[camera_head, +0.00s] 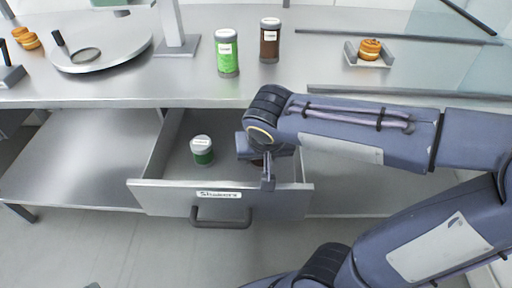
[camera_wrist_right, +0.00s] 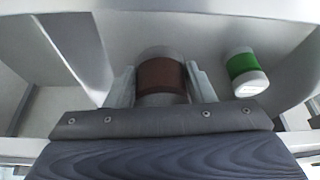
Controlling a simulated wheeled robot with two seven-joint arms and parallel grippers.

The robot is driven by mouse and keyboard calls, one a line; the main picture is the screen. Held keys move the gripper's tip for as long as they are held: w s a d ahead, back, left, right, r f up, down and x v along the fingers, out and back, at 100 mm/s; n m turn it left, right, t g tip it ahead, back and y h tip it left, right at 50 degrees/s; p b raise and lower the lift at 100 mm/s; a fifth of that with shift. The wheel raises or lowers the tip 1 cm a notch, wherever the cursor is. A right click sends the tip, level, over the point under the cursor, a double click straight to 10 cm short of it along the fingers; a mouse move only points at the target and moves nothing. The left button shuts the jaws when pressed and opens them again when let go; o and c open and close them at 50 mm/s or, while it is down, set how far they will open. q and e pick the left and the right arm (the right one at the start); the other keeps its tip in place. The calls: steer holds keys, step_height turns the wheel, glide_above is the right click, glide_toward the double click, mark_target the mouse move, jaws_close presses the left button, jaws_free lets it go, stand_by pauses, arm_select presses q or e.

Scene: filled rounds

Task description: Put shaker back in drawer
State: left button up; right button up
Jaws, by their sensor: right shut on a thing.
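The open drawer (camera_head: 160,198), with a label on its front, is pulled out below the counter. A green shaker with a pale lid (camera_head: 202,150) stands in its left part; it also shows in the right wrist view (camera_wrist_right: 243,68). My right gripper (camera_head: 260,165) reaches down into the right part of the drawer. In the right wrist view it is shut on a brown shaker (camera_wrist_right: 160,76), held between the two fingers. In the head view that shaker is mostly hidden by my gripper. I cannot tell whether its base touches the drawer floor. My left gripper is not in view.
On the counter above stand another green shaker (camera_head: 227,54) and another brown shaker (camera_head: 269,41). A small tray (camera_head: 352,60) holds a filled round (camera_head: 370,49). A round plate (camera_head: 130,46) with a spatula is at left. A lower shelf (camera_head: 75,165) is clear.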

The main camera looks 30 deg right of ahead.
steer(key=w+d+f, duration=0.1)
steer(key=w, duration=0.1)
steer(key=w+d+f, duration=0.1)
steer(key=w+f, duration=0.1)
steer(key=w, duration=0.1)
steer(key=w+d+f+b, duration=0.1)
steer(key=w, duration=0.2)
steer(key=shift+w+d+f, duration=0.1)
steer(key=shift+d+f, duration=0.25)
steer(key=shift+w+d+f, duration=0.35)
steer(key=shift+w+f, duration=0.25)
steer(key=shift+w, duration=0.15)
steer(key=shift+w+d+f, duration=0.3)
steer(key=shift+w+f, duration=0.25)
steer(key=shift+w, duration=0.15)
steer(key=shift+f+b, duration=0.1)
steer(key=shift+b, duration=0.2)
steer(key=o, duration=1)
steer(key=shift+o, duration=0.2)
